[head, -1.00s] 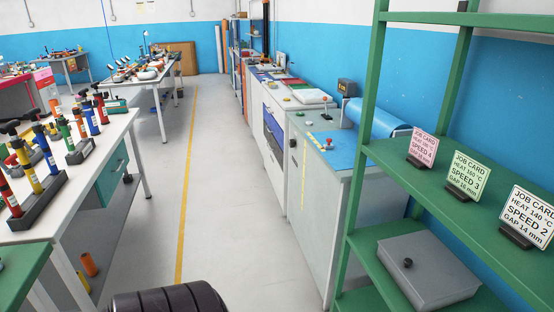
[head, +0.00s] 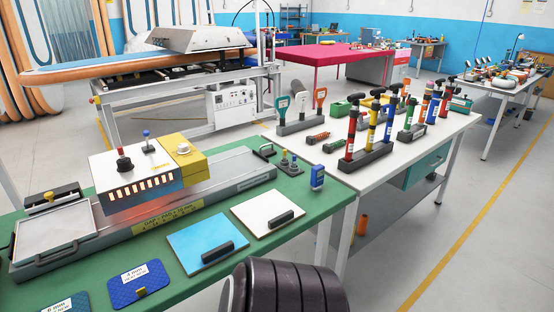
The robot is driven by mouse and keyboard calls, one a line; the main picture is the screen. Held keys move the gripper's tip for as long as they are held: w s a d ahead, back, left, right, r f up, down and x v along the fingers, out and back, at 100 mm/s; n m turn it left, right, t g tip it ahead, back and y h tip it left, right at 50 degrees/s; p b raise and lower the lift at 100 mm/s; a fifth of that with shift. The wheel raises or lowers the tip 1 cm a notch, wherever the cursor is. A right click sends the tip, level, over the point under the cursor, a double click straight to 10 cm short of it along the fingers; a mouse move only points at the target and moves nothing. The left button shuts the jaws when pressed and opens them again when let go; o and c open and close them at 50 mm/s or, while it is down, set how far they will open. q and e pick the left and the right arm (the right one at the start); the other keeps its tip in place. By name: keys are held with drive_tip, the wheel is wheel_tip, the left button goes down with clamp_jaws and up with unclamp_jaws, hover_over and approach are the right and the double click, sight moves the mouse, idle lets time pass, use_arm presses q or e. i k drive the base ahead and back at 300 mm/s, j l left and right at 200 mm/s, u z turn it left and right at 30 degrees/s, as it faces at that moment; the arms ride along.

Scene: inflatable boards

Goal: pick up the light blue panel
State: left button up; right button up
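The light blue panel (head: 196,236) lies flat on the green table in the head view, below the centre left. It is a square plate with a black bar handle (head: 218,253) on its front right part. A white panel (head: 259,208) with a similar black handle lies beside it to the right, a small gap apart. Neither of my grippers shows. A dark ribbed rounded part, probably mine, stands at the bottom centre, close in front of the panels.
The green table (head: 318,207) also holds a grey machine (head: 147,178) behind the panels and blue textured plates (head: 138,283) at its front left. A white table (head: 425,148) with coloured pumps (head: 372,125) adjoins it on the right. Open floor (head: 490,230) lies at right.

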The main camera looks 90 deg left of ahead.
sight(199, 247)
drive_tip(key=u, duration=3.3)
drive_tip(key=l+z, duration=0.3)
drive_tip(key=i+j, duration=0.05)
